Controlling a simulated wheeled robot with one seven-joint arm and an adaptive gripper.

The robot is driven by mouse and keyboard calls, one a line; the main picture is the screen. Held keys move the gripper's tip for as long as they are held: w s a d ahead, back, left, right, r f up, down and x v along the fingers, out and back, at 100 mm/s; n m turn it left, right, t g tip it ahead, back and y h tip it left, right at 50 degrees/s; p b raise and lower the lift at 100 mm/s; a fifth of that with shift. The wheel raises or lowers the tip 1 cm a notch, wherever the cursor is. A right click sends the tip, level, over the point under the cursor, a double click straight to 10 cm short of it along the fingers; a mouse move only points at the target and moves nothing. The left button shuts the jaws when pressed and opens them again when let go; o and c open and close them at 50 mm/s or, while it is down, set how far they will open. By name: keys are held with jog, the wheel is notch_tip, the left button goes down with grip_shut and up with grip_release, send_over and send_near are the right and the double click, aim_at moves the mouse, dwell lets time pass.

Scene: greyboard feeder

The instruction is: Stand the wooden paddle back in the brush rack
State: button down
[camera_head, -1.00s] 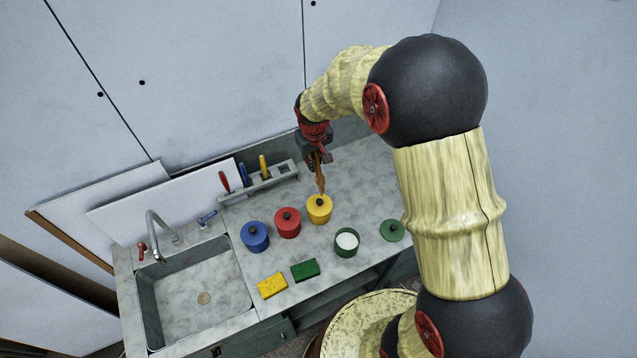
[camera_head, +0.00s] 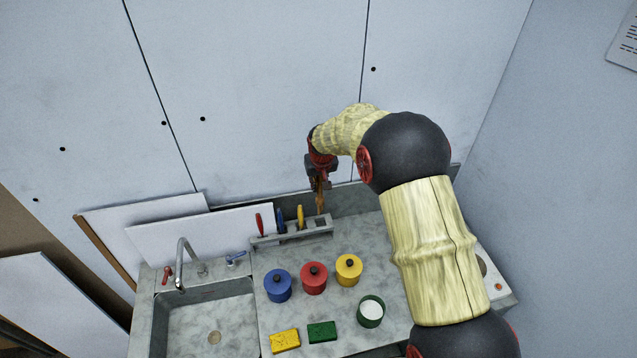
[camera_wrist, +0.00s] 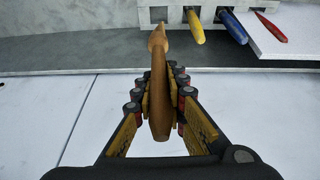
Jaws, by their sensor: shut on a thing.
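The brown wooden paddle (camera_head: 320,203) is gripped in my gripper (camera_head: 319,183), held upright with its lower end down at the right end of the grey brush rack (camera_head: 292,240). In the wrist view the paddle (camera_wrist: 158,88) lies between both finger pads, its far tip near the rack (camera_wrist: 176,14) beside a dark empty slot. I cannot tell whether the tip is inside a slot. Red, blue and yellow handles (camera_head: 300,215) stand in the rack to the left of the paddle.
Blue, red and yellow lidded pots (camera_head: 348,270) and an open green pot (camera_head: 370,312) stand on the counter before the rack. Yellow and green sponges (camera_head: 321,331) lie in front. The sink (camera_head: 207,320) is left. A wall panel rises close behind the rack.

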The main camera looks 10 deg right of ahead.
jog(key=b, duration=0.2)
send_over(319, 206)
jog(key=w, duration=0.2)
jog(key=shift+s+d+f, duration=0.1)
jog(key=shift+s+f, duration=0.05)
jog(key=shift+f, duration=2.05)
jog(key=shift+f+b, duration=2.5)
jog(key=shift+f, duration=1.55)
jog(key=c, duration=1.8)
grip_release()
jog(key=shift+o, duration=0.4)
jog(key=v, duration=1.2)
